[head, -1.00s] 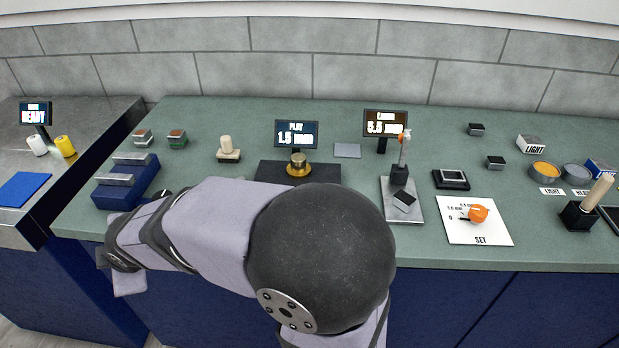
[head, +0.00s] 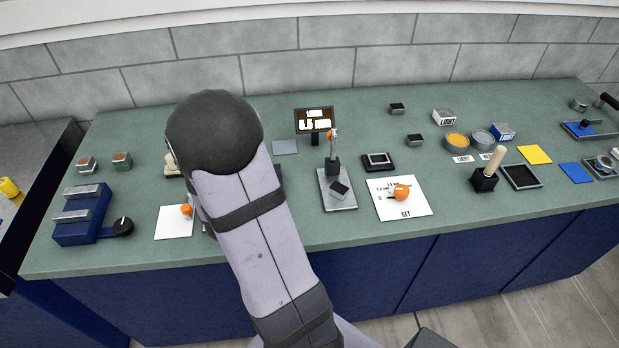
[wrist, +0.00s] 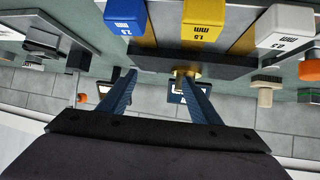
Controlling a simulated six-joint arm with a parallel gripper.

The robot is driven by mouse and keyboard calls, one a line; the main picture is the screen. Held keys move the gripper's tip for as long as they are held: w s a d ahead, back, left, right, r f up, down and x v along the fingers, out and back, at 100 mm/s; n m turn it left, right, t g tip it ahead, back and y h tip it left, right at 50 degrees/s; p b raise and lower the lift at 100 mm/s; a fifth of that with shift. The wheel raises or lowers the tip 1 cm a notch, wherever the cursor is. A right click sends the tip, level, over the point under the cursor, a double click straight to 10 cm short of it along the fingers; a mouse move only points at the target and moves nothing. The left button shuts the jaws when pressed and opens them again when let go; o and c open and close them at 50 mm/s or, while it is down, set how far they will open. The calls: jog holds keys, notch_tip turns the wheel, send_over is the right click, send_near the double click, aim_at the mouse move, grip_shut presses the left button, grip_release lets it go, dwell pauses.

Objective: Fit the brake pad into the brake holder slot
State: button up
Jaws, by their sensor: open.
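No part is labelled brake pad or brake holder, so I cannot tell for sure which they are. Two small dark blocks with light tops, a far one (head: 397,108) and a nearer one (head: 415,140), lie on the green bench in the head view and may be pads. A grey plate with an upright lever (head: 325,198) carries a tilted dark block (head: 339,190). A black framed piece (head: 378,161) lies beside it. My gripper (wrist: 158,74) is open and empty in the wrist view, its blue fingers apart. In the head view my arm hides it.
A white SET sheet (head: 415,207) bears an orange knob (head: 401,192). Orange (head: 457,141) and grey (head: 482,138) tins stand at right. A blue stepped block (head: 82,213) is at left. In the wrist view, blue (wrist: 125,12), yellow (wrist: 204,22) and white (wrist: 284,28) marked blocks are close to the fingers.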

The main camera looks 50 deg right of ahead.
aim_at(340, 186)
jog(key=s+d+m+g+h, duration=0.1)
jog(key=s+d+m+g, duration=0.1)
jog(key=s, duration=0.3)
jog(key=s+d+m+g+p, duration=0.1)
jog(key=s+d+m+g, duration=0.1)
jog(key=s, duration=0.3)
jog(key=s+d+r+m+g+h, duration=0.1)
jog(key=s+d+m+g, duration=0.1)
jog(key=s, duration=0.4)
jog(key=shift+s+d+m+h+p, duration=0.1)
jog(key=shift+d+m+h+p, duration=0.25)
jog(key=shift+d, duration=0.45)
jog(key=shift+x, duration=1.1)
jog(key=shift+f, duration=0.15)
jog(key=shift+p+x, duration=1.05)
jog(key=shift+x, duration=1.45)
jog(key=shift+a+f, duration=0.1)
jog(key=shift+f, duration=0.05)
jog(key=c, duration=1.3)
jog(key=shift+r, duration=0.2)
